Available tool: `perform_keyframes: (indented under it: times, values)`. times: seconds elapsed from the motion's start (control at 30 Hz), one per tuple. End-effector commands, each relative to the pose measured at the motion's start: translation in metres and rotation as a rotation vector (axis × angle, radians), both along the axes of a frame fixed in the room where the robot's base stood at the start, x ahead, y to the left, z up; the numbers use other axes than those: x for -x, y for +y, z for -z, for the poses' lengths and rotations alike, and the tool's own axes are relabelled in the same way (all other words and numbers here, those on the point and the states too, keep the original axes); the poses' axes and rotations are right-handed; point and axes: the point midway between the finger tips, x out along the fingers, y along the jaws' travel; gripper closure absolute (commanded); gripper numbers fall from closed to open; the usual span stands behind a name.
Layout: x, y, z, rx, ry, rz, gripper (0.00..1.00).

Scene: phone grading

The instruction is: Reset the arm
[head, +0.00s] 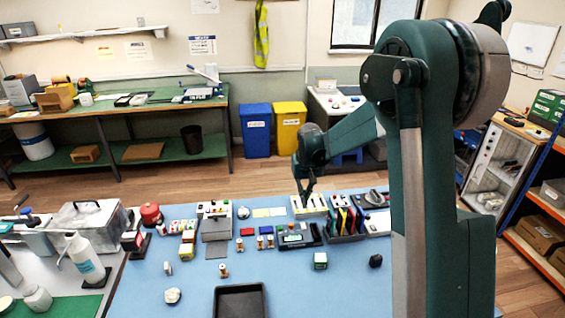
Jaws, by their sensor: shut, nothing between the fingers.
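My gripper (308,196) hangs pointing down at the far side of the blue table (190,295). It looks small and dark, shut and empty. In the picture it overlaps a pale holder (298,210) with yellow parts; I cannot tell whether it touches it. My arm bends down to it from the large green upper links at the right. These links hide part of the table's right side.
A black tray (239,301) lies at the near edge. A rack with coloured folders (346,222) and a dark device (299,236) stand near the gripper. A spray bottle (85,260) stands left.

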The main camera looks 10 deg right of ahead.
Motion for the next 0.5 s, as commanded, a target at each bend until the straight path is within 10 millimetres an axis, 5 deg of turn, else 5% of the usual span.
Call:
perform_keyframes:
  times: [0.27,0.5]
  values:
    - [0.009,0.0,-0.013,0.0,-0.013,0.0,1.0]
    - [0.034,0.0,-0.043,0.0,-0.046,0.0,1.0]
